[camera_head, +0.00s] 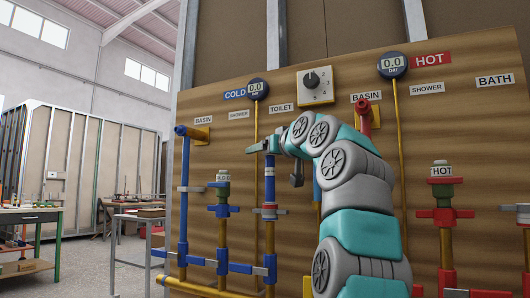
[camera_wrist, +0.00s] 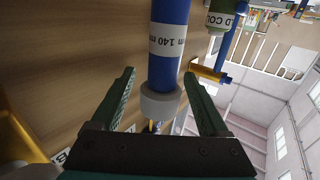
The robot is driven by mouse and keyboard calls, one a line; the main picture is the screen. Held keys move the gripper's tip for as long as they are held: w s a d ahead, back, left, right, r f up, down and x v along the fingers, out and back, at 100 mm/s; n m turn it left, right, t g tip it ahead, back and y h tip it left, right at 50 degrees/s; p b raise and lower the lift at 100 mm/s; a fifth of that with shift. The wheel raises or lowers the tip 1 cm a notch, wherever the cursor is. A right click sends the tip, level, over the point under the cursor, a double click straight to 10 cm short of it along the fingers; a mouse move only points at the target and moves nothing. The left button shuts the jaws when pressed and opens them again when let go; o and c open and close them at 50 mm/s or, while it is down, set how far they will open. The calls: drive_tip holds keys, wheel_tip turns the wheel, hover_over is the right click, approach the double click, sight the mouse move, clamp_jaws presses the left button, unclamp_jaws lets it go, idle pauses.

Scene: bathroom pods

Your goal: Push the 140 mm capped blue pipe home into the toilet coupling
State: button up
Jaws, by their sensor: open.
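In the wrist view the blue pipe (camera_wrist: 168,60) carries an upside-down label ending in "140 mm". Its grey cap (camera_wrist: 160,104) lies between my fingers in the picture, with visible gaps on both sides. My gripper (camera_wrist: 160,73) is open and holds nothing. In the head view my gripper (camera_head: 258,148) is at the pipe's top, partly hidden by my arm. The coupling (camera_head: 269,213) shows at the pipe's lower end; the seating depth cannot be told.
A cold valve (camera_head: 222,190) and a blue basin pipe (camera_head: 183,190) stand left of the pipe. A gauge (camera_head: 258,88) and a selector box (camera_head: 315,84) are above on the wooden board (camera_head: 340,60). Hot valves (camera_head: 443,195) are right.

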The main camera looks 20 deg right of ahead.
drive_tip(key=s+a+r, duration=0.2)
drive_tip(key=s, duration=0.5)
drive_tip(key=s+a+r, duration=0.2)
drive_tip(key=s+r, duration=0.1)
drive_tip(key=s, duration=0.5)
drive_tip(key=shift+s+a, duration=0.15)
drive_tip(key=shift+s, duration=0.05)
idle(0.3)
idle(0.4)
